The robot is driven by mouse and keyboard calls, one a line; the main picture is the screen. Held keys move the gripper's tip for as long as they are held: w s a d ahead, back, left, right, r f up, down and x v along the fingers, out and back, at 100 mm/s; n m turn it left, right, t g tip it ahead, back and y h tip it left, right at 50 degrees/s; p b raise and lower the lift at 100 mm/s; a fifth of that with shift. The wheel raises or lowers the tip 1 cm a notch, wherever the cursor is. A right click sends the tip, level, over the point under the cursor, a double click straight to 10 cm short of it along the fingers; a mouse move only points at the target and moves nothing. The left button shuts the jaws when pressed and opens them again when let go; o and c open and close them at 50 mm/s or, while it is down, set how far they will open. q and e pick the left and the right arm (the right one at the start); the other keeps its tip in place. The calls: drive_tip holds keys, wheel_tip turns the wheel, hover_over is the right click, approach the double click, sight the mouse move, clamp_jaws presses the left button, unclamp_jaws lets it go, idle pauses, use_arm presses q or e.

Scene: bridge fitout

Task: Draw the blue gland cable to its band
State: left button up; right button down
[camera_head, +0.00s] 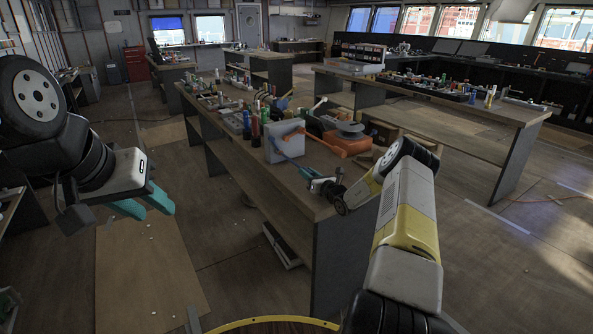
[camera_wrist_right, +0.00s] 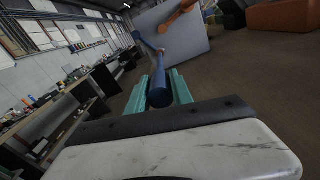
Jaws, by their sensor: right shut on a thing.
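The blue gland cable (camera_head: 290,162) runs from the pale grey box (camera_head: 285,141) on the near bench towards my right gripper (camera_head: 314,176). In the right wrist view, the cable's thick blue end (camera_wrist_right: 160,90) lies between the teal fingers of my right gripper (camera_wrist_right: 159,88), which is shut on it. The cable leads away, bending, to the grey box panel (camera_wrist_right: 174,36). My left gripper (camera_head: 146,208) is at the left, away from the bench and empty, its teal fingers apart. I cannot make out the cable's band in either view.
Bottles and tools crowd the far part of the near bench (camera_head: 295,192). Its near end is mostly bare. A second bench (camera_head: 430,101) stands behind at the right.

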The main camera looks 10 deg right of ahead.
drive_tip(key=shift+d, duration=0.1)
drive_tip(key=v, duration=0.3)
drive_tip(key=shift+s+d, duration=0.1)
drive_tip(key=shift+s, duration=0.25)
drive_tip(key=c, duration=1.1)
unclamp_jaws()
drive_tip(key=v, duration=0.7)
drive_tip(key=shift+s+d, duration=0.1)
drive_tip(key=shift+s, duration=0.25)
drive_tip(key=shift+r, duration=0.1)
